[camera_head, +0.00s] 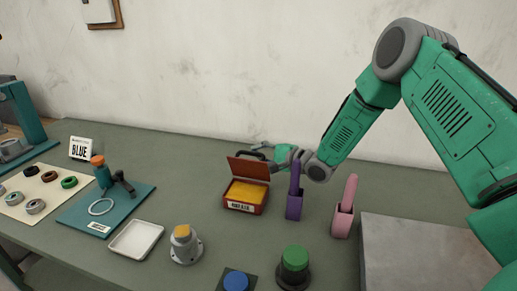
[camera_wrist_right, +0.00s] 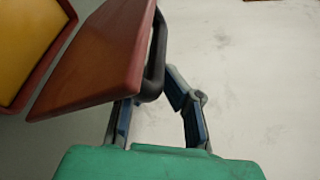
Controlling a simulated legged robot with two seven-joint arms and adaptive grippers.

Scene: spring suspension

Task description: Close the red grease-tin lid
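The red grease tin (camera_head: 238,207) stands on the bench with its lid (camera_head: 247,168) raised, tilted back from the body, and yellow grease (camera_head: 250,192) showing inside. In the right wrist view the lid (camera_wrist_right: 100,58) fills the upper left, with the dark handle (camera_wrist_right: 157,58) on its outer face and the yellow grease (camera_wrist_right: 25,38) beyond. My right gripper (camera_head: 262,150) is behind the lid at the handle. Its fingers (camera_wrist_right: 150,90) are apart, with the handle's lower end between them; the left fingertip is hidden by the lid, and I cannot tell if either touches. My left gripper is not in view.
A purple holder (camera_head: 294,207) and a pink holder (camera_head: 343,221) stand right of the tin, close under my right arm. A green button (camera_head: 295,258), blue button (camera_head: 236,281) and grey flanged part (camera_head: 185,247) are in front. A white tray (camera_head: 136,238) lies left.

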